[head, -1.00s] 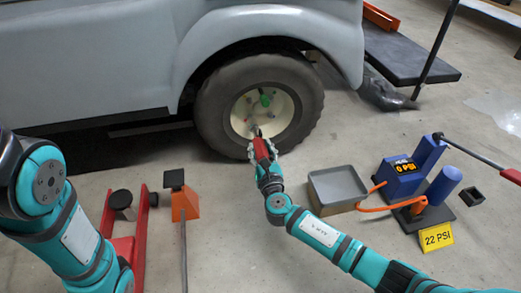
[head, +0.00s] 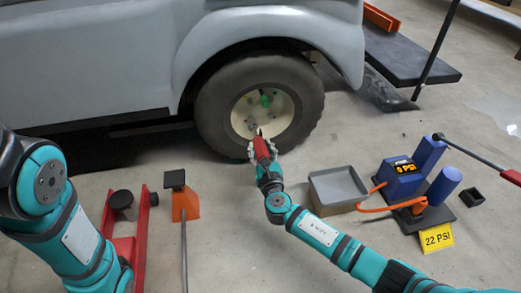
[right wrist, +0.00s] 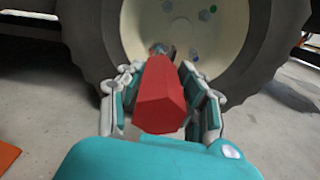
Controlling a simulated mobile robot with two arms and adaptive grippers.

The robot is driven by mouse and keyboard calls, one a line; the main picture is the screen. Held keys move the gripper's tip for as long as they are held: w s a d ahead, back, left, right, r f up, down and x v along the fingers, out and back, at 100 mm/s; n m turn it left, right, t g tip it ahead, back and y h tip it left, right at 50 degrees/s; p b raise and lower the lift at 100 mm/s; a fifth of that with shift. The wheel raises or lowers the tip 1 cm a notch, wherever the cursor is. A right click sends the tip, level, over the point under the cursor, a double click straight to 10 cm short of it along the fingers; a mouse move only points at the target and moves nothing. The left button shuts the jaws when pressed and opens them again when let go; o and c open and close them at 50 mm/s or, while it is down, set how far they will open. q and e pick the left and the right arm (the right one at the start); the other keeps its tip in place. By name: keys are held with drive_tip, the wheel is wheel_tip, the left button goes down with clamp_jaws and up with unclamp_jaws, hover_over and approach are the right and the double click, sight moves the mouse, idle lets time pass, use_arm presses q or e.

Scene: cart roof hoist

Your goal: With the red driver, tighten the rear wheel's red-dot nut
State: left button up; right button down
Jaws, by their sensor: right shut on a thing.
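The rear wheel (head: 213,112) has a dark tyre and a cream hub (head: 284,112) with several nuts around its middle. My right gripper (head: 262,150) is shut on the red driver (head: 261,147), just in front of the lower part of the wheel. In the right wrist view the driver (right wrist: 161,95) points away from me at the hub, with the fingers on both sides of it. Its tip is beside the hub's lower nuts; I cannot tell whether it touches one. I cannot make out a red dot. My left arm is at the left; its gripper is out of view.
A grey tray (head: 338,182) stands right of my right arm. Beyond it are a blue pump with a 0 PSI display (head: 400,172) and a yellow 22 PSI sign (head: 437,237). An orange jack stand (head: 185,206) and a red floor jack (head: 140,235) stand at left.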

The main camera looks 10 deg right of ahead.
drive_tip(key=shift+w, duration=0.3)
drive_tip(key=shift+w+b, duration=0.35)
drive_tip(key=shift+w, duration=0.4)
drive_tip(key=m, duration=1)
drive_tip(key=shift+f, duration=0.1)
drive_tip(key=shift+r+n+p, duration=0.25)
drive_tip(key=shift+n+p, duration=0.55)
drive_tip(key=shift+n, duration=0.2)
drive_tip(key=shift+f+n, duration=0.15)
drive_tip(key=shift+n, duration=0.25)
drive_tip(key=shift+f, duration=0.1)
